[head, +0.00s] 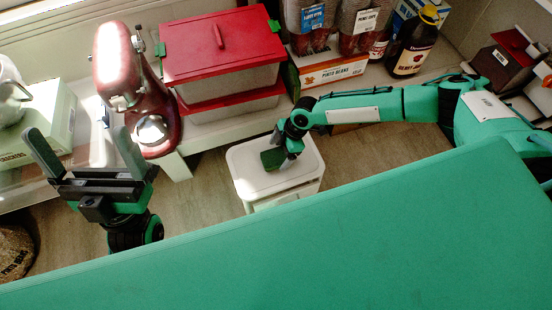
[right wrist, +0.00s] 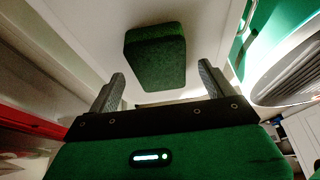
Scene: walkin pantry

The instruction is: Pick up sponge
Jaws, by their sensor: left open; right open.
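The sponge is a dark green block (head: 271,159) lying on the white lid (head: 247,178) of a small bin. In the right wrist view the sponge (right wrist: 155,58) shows ahead of the jaws and between the lines of the two fingers, with a gap on each side. My right gripper (head: 286,155) is open and empty, pointing down over the lid right beside the sponge; it partly hides the sponge's right side in the head view. It also shows in the right wrist view (right wrist: 162,75). My left gripper (head: 84,145) is open and empty at the left, well away from the sponge.
A red stand mixer (head: 122,75) and a red-lidded container (head: 222,48) stand on the shelf behind. Wooden floor is clear around the bin.

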